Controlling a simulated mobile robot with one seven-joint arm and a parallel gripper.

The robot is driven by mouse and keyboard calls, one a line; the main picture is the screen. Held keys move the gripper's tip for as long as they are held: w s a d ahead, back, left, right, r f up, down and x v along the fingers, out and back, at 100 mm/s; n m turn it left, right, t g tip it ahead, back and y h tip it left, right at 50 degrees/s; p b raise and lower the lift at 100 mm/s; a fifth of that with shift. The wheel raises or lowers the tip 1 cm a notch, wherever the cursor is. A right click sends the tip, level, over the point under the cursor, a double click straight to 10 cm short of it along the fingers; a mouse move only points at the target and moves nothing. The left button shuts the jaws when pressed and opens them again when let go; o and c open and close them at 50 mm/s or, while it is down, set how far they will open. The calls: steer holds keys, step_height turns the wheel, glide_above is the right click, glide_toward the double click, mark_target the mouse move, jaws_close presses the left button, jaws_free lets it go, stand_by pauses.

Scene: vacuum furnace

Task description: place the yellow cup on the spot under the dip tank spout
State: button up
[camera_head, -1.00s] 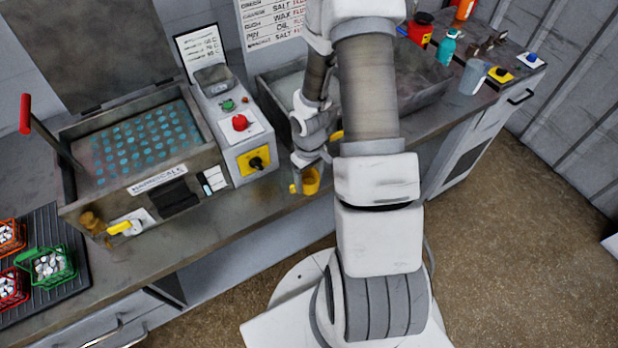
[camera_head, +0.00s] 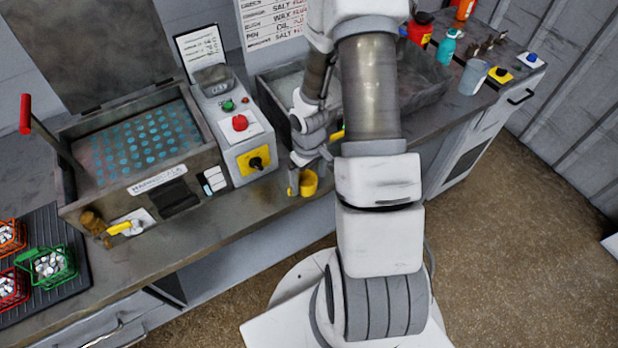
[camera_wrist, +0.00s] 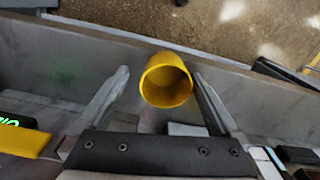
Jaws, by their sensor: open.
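The yellow cup (camera_head: 309,184) is at the bench's front edge, right of the yellow-black switch. It appears upright and probably rests on the bench. My gripper (camera_head: 299,184) is low around it, partly hiding it. In the wrist view the cup (camera_wrist: 166,82) lies between my open fingers (camera_wrist: 160,78), with a clear gap on the left and very little on the right. A brass spout (camera_head: 96,222) with a yellow handle is on the front of the left tank (camera_head: 185,165). A yellow handle (camera_head: 338,135) shows at the right basin, mostly behind my arm; I cannot tell which is the dip tank.
A control box (camera_head: 240,150) with red and green buttons stands left of my gripper. Wire baskets (camera_head: 48,266) of metal parts sit far left. The bench strip before the left tank is clear.

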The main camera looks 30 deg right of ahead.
mark_target(309, 177)
step_height(309, 177, up, 11)
steer(key=shift+r+p, duration=0.2)
steer(key=shift+p, duration=0.25)
